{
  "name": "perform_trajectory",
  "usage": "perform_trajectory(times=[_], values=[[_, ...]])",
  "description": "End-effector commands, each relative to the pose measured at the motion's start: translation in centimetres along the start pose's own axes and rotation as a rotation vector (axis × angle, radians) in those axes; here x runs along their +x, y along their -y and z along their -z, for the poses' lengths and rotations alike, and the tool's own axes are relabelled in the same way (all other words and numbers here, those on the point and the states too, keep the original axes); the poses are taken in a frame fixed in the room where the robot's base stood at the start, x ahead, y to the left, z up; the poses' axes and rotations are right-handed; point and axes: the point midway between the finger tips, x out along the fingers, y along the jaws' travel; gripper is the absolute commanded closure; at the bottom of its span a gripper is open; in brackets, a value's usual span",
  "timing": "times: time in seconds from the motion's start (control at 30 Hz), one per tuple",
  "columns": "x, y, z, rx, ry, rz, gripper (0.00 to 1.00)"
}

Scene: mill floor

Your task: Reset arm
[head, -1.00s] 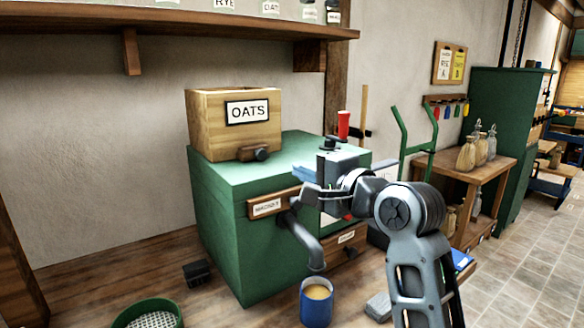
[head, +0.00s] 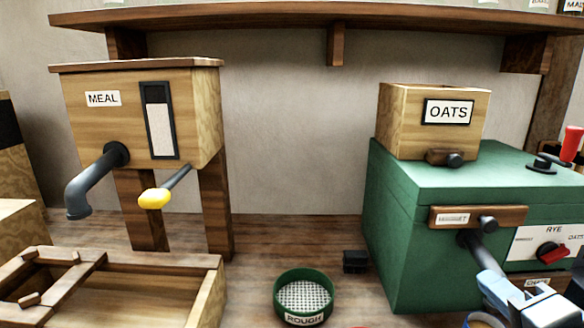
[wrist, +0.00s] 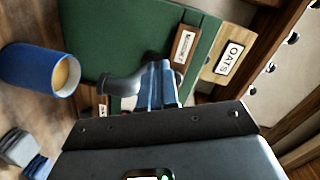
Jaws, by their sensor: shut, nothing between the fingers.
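My gripper (head: 492,284) is at the lower right of the head view, in front of the green machine (head: 410,240). In the wrist view its blue fingers (wrist: 157,86) are together and empty, close to the machine's dark spout (wrist: 125,85); I cannot tell whether they touch it. Most of my arm is outside the head view.
A blue bucket (wrist: 35,68) with tan contents stands by the spout. The OATS hopper (head: 400,120) sits on the machine. A green ROUGH sieve (head: 303,296), a MEAL bin (head: 120,130) and a wooden trough (head: 170,268) stand left. A shelf (head: 270,18) runs above.

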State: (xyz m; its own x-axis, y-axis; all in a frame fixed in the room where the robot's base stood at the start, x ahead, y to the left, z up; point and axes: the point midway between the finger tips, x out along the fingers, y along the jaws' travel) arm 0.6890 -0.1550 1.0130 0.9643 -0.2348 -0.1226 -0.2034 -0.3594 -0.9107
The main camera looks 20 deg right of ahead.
Motion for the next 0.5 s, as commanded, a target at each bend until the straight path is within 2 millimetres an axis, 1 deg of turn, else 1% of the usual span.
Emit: perform_trajectory(times=[0.03,0.17,0.2,0.37,0.5], values=[[-1.2,-1.4,-1.6,-0.058,0.016,-0.016,1.0],[-4.2,-3.9,-4.6,-0.223,0.042,-0.029,1.0],[-5.2,-4.7,-5.4,-0.276,0.051,-0.032,1.0],[-9.8,-7.0,-8.5,-0.486,0.095,-0.03,1.0],[-14.2,-8.5,-10.5,-0.672,0.138,-0.015,1.0]])
